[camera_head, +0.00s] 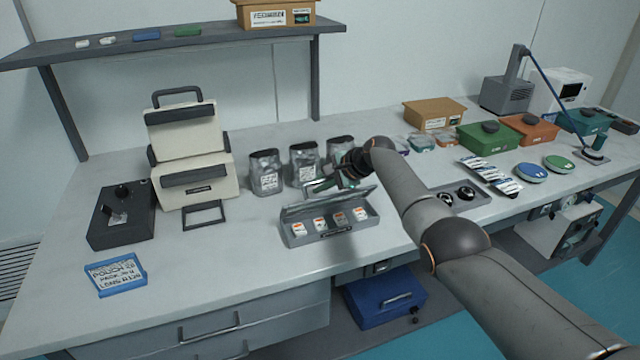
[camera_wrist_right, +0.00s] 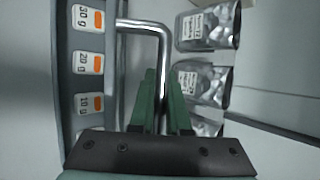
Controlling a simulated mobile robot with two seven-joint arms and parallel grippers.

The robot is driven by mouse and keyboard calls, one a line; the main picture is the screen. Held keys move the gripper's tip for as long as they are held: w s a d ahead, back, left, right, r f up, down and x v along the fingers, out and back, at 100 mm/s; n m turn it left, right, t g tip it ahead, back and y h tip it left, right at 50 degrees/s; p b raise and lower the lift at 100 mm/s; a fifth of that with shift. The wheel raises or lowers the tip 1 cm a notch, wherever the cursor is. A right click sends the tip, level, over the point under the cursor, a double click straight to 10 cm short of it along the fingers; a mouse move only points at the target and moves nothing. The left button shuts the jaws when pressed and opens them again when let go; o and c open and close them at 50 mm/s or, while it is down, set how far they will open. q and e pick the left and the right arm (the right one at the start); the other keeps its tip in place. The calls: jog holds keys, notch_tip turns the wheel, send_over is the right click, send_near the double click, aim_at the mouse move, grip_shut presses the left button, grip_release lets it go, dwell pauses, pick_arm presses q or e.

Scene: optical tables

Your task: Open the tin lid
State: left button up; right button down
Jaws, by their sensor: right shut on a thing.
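The grey tin (camera_head: 328,236) stands on the table, below my right gripper in the head view. Its lid (camera_head: 318,205) is raised and tilted up along the back side. Several white and orange labelled pieces (camera_head: 320,224) show inside. My right gripper (camera_head: 322,184) is behind and above the lid in the head view. In the right wrist view its green fingers (camera_wrist_right: 163,85) are shut on a bent metal bar handle (camera_wrist_right: 142,25). The tin's labelled contents (camera_wrist_right: 90,62) show left of the handle. My left gripper is not in view.
Several silver pouches (camera_head: 266,172) stand behind the tin. A cream device (camera_head: 195,183) and a dark box (camera_head: 120,222) are to the left, with a blue tray (camera_head: 116,274) in front. A dark holder (camera_head: 458,198) is to the right. The table front is clear.

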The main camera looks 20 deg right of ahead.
jog(key=shift+s+f, duration=0.2)
jog(key=shift+f, duration=0.3)
dwell(0.3)
jog(key=c, duration=1.3)
grip_release()
jog(key=shift+o, duration=0.7)
jog(key=shift+w, duration=0.2)
jog(key=shift+r, duration=0.3)
jog(key=shift+p+v, duration=1)
jog(key=shift+p, duration=0.1)
jog(key=p+v, duration=0.1)
jog(key=v, duration=0.9)
jog(key=shift+s, duration=0.15)
jog(key=shift+c, duration=0.2)
